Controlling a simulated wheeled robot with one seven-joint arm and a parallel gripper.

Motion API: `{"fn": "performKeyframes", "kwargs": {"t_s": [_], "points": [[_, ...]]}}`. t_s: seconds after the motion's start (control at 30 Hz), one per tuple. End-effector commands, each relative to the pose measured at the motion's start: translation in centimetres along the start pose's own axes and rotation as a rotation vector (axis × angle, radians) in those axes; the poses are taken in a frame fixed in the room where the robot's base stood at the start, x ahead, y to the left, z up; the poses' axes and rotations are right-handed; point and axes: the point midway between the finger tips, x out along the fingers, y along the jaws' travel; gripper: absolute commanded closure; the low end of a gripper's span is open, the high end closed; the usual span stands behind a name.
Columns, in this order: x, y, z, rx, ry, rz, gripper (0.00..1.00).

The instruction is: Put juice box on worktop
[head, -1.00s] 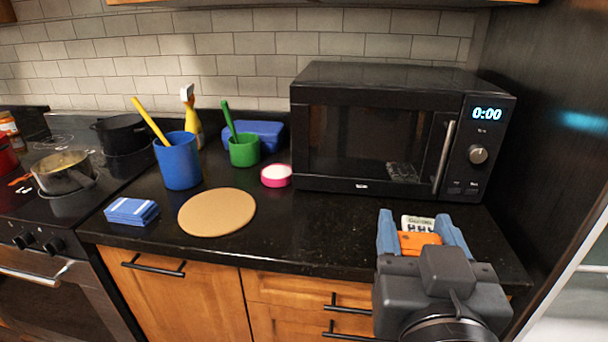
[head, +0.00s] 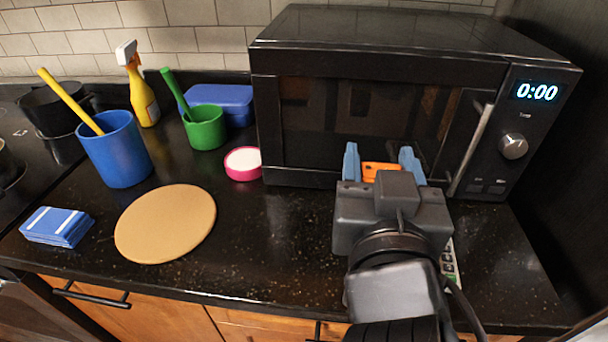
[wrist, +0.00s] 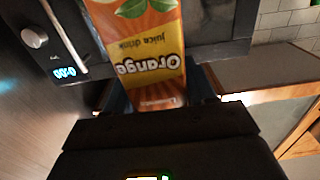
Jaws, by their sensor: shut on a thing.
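The orange juice box (head: 381,171) is between the blue fingers of my gripper (head: 382,165), in front of the microwave door. In the wrist view the box (wrist: 148,50) shows its yellow and orange "Orange juice drink" label, upside down in the picture. My gripper (wrist: 158,98) is shut on it. In the head view most of the box is hidden behind my gripper body. The black speckled worktop (head: 270,255) lies around and below my arm. I cannot tell whether the box touches it.
The black microwave (head: 360,120) stands close behind the box. A tan round board (head: 165,222), pink-rimmed dish (head: 243,164), green cup (head: 205,128) and blue cup (head: 116,150) stand left. A pale item (head: 449,265) is partly hidden by my arm. Worktop between board and arm is clear.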

Motion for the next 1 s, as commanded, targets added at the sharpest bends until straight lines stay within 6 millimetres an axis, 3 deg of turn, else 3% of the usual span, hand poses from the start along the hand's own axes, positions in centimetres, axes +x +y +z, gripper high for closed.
{"fn": "performKeyframes", "kwargs": {"t_s": [0.2, 0.4, 0.57, 0.83, 1.0], "points": [[2.6, -4.0, 2.6, -0.005, 0.002, -0.003, 1.0], [4.3, -6.6, 4.6, -0.002, 0.001, -0.001, 1.0], [4.8, -7.3, 5.3, 0.0, 0.001, 0.0, 1.0], [4.8, -7.3, 8.6, -0.001, 0.0, 0.002, 1.0], [4.8, -7.3, 9.2, 0.002, 0.002, 0.0, 1.0]]}}
